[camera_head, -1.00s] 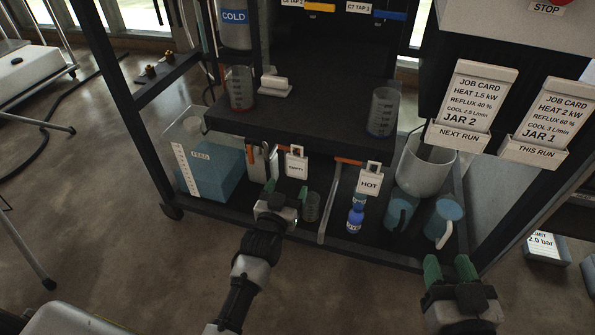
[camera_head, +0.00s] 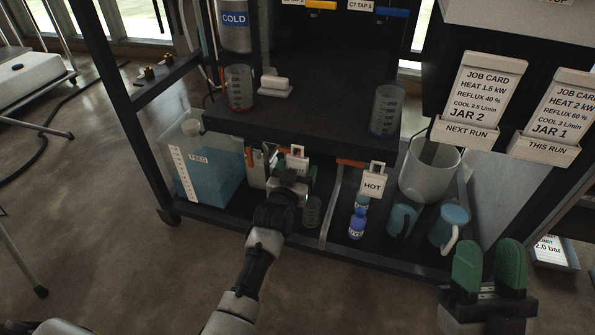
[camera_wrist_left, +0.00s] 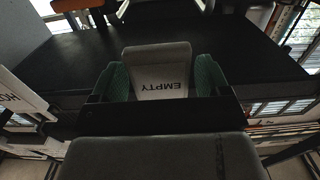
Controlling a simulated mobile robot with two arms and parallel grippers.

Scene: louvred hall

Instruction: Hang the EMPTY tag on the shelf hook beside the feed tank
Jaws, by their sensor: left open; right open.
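The EMPTY tag (camera_head: 297,161) is a white tag on the shelf's front edge, right of the feed tank (camera_head: 215,172), a clear tank of blue liquid labelled FEED. An orange hook (camera_head: 249,157) shows on the shelf edge beside the tank. My left gripper (camera_head: 290,184) is open at the tag, which it partly hides in the head view. In the left wrist view the tag (camera_wrist_left: 160,75) stands between the green fingers of my left gripper (camera_wrist_left: 158,80); I cannot tell whether they touch it. My right gripper (camera_head: 490,268) is open and empty at the lower right.
A HOT tag (camera_head: 373,184) hangs to the right on another orange hook. Two job cards (camera_head: 485,90) are at the right.

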